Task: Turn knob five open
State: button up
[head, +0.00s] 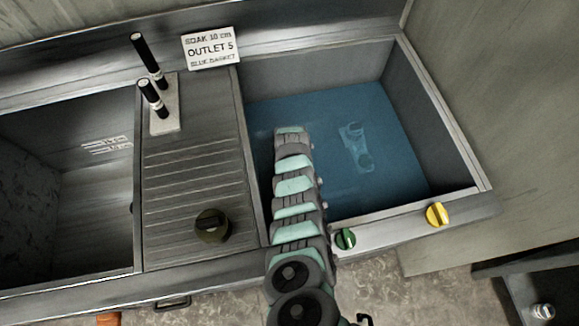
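A green knob (345,238) and a yellow knob (437,213) sit on the front ledge of the water-filled right basin (467,196). A larger dark olive knob (211,225) sits on the ribbed drainboard (190,168). I can read no number on any knob, so I cannot tell which is knob five. A white sign (210,48) at the back reads "SOAK 10 cm", "OUTLET 5", "BLUE BASKET". My jointed arm crosses the basin's left side, just left of the green knob. I cannot make out my gripper's fingers.
Two black-handled levers (151,61) stand on a pale plate at the drainboard's back left. An empty-looking basin (102,206) is on the left. Pale objects (355,148) show under the water. A dark cabinet handle (172,302) projects from the front. The drainboard's middle is clear.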

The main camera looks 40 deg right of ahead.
jog(key=shift+n, duration=0.3)
jog(key=o, duration=1.4)
jog(key=shift+r, duration=0.1)
notch_tip(320, 180, up, 11)
jog(key=p, duration=0.3)
jog(key=shift+f, duration=0.2)
